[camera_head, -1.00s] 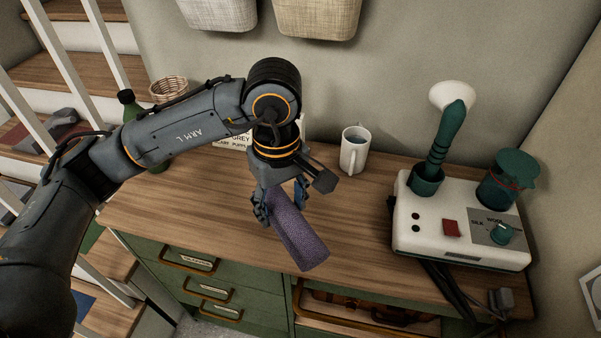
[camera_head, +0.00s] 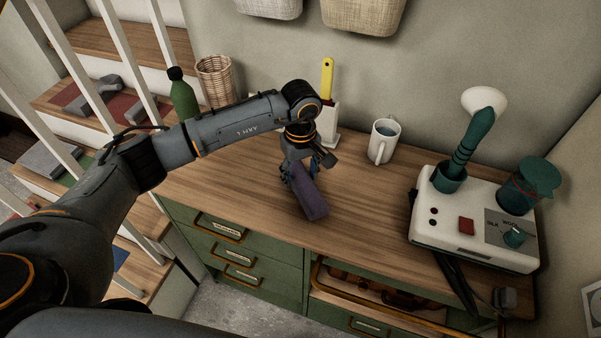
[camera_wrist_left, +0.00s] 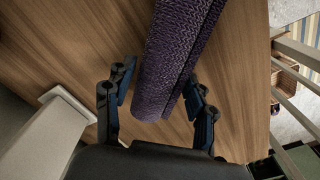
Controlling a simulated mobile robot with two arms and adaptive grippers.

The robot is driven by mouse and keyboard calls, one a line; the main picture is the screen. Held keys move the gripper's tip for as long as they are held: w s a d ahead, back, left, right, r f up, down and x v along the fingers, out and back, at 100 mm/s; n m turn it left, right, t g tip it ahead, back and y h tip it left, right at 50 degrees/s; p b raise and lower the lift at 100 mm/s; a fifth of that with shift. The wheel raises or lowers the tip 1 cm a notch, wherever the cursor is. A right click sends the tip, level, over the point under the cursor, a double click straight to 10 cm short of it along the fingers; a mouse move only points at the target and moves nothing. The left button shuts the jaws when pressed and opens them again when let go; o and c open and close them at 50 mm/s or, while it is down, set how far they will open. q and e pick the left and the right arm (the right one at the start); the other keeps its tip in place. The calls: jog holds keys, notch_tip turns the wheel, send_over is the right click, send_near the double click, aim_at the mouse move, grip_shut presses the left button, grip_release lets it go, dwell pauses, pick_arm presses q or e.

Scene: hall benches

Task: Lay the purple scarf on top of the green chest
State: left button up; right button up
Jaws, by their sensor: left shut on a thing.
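The purple scarf (camera_head: 312,201) is a rolled, knitted bundle. My left gripper (camera_head: 299,180) is shut on one end of it, over the wooden top of the green chest. In the left wrist view the scarf (camera_wrist_left: 180,50) runs between the fingers (camera_wrist_left: 157,90), with the wood grain behind it. I cannot tell whether the scarf touches the wood. The green chest (camera_head: 270,264) has drawers with bronze handles and a wooden top (camera_head: 225,192). My right gripper is not in view.
A white mug (camera_head: 382,143), a white holder with a yellow-handled tool (camera_head: 327,78) and a white device (camera_head: 470,228) with green parts stand on the top. A green bottle (camera_head: 184,98) and a wicker basket (camera_head: 215,80) are at the back left. Stairs lie left. The top's middle is bare.

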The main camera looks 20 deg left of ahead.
aim_at(301, 172)
pick_arm(q)
jog(key=shift+f, duration=0.75)
jog(key=o, duration=1.2)
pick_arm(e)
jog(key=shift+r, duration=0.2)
pick_arm(q)
jog(key=shift+r, duration=0.5)
notch_tip(301, 172, up, 11)
jog(key=b, duration=0.3)
jog(key=shift+r, duration=0.2)
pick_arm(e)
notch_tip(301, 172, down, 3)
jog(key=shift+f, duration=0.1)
